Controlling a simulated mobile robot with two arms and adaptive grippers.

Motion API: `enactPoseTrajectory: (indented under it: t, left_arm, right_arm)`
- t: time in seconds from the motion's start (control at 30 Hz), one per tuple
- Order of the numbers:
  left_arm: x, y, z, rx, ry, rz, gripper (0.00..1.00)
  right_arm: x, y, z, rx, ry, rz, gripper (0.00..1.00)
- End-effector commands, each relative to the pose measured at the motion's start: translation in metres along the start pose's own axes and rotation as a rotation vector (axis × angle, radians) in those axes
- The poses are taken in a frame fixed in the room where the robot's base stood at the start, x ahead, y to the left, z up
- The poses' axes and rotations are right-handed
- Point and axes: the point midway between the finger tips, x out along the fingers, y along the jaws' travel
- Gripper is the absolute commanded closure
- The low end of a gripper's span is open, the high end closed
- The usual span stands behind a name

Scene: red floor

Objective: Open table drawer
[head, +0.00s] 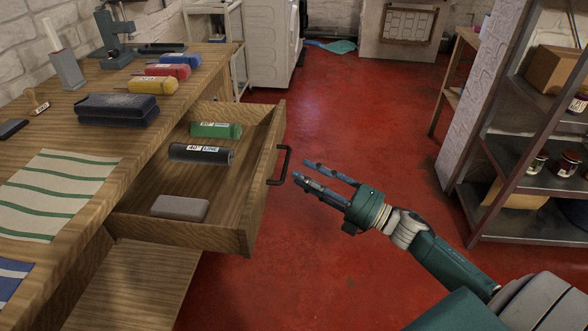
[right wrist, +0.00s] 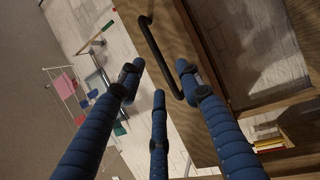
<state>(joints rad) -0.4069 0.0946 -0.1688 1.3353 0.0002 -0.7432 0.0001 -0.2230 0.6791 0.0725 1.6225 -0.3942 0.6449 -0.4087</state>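The table drawer (head: 232,215) is pulled out from the wooden table on the left in the head view. Its black bar handle (head: 279,166) is on the front panel. The handle also shows in the right wrist view (right wrist: 158,58). Inside the drawer lie a green roll (head: 215,130), a black roll (head: 201,153) and a grey block (head: 180,208). My right gripper (head: 300,170) is just right of the handle, with its fingers spread and pointing at it. It appears apart from the handle and holds nothing. My left gripper is not in view.
On the wooden table (head: 60,125) are red, blue and yellow rolls, a dark case (head: 117,109) and a striped cloth (head: 62,190). A metal shelf (head: 515,165) stands at the right. The red floor (head: 350,125) between is mostly clear.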

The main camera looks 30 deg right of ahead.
Motion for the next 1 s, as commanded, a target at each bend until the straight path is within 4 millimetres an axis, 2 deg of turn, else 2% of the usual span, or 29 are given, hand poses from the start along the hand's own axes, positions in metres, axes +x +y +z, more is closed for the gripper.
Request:
enactPoseTrajectory:
  t: [0.03,0.2,0.4,1.0]
  left_arm:
    - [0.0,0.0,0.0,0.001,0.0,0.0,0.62]
    - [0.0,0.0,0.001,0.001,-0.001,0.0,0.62]
    - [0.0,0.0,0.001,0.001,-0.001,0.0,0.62]
    - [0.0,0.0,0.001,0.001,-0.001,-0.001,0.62]
  right_arm:
    - [-0.013,-0.002,0.0,0.001,-0.002,-0.004,0.65]
    - [-0.046,-0.002,0.0,0.001,-0.001,-0.003,0.65]
    - [-0.068,-0.001,0.0,0.0,0.0,-0.001,0.65]
    - [-0.072,0.0,0.0,0.0,0.001,0.0,0.65]
